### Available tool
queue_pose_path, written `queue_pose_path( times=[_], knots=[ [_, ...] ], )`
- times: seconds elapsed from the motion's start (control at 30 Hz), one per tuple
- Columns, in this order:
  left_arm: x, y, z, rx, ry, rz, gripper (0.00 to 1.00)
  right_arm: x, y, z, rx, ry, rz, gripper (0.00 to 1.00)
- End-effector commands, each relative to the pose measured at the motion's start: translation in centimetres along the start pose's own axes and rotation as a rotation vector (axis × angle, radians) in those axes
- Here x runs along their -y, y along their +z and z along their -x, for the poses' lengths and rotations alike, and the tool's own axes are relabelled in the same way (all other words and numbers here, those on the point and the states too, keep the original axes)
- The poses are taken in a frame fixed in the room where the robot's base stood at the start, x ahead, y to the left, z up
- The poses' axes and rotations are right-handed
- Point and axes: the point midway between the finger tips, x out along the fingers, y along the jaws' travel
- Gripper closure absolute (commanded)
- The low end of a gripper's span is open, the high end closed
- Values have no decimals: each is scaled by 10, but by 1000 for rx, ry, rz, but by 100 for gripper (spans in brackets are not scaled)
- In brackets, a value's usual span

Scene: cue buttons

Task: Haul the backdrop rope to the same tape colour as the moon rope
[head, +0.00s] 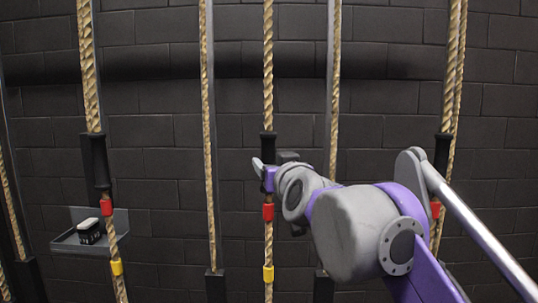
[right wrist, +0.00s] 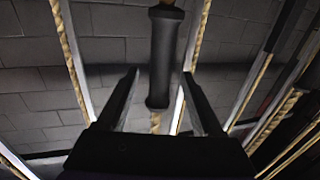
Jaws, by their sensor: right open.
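Three hauling ropes with black grips hang in the head view; no labels tell which is the backdrop or moon rope. The left rope (head: 88,65) has a grip (head: 97,160), red tape (head: 106,207) and yellow tape (head: 116,267) below. The middle rope (head: 268,60) has red tape (head: 267,211) and yellow tape (head: 268,273). The right rope (head: 453,70) has a grip (head: 442,152) and red tape (head: 435,209). My open right gripper (head: 259,169) is at the middle rope's grip, partly hiding it. In the right wrist view, that grip (right wrist: 163,60) stands between the fingers, apparently untouched.
A small grey wall shelf (head: 70,243) at the left holds a black block with a white top (head: 90,230). Thinner ropes (head: 207,120) run behind beside grey rails. A dark brick wall (head: 160,140) closes the back. My right arm covers the lower right.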

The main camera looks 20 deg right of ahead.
Motion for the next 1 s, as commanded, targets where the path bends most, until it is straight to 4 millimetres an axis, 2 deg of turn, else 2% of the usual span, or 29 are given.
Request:
queue_pose_path(
  times=[0.1,0.3,0.5,0.73,0.77,1.0],
  knots=[
    [0,-8,7,-8,0,0,50,0,-4,-25,-2,1,-1,32],
    [0,-15,12,-14,0,0,50,0,-3,-54,-2,1,0,32],
    [0,-17,14,-16,0,0,50,0,-1,-65,0,0,0,32],
    [0,-17,13,-16,0,0,50,0,0,-66,1,0,0,32],
    [0,-17,13,-16,0,0,50,0,0,-66,1,0,0,34],
    [0,-17,13,-16,0,0,50,0,0,-66,0,0,-1,78]
  ],
)
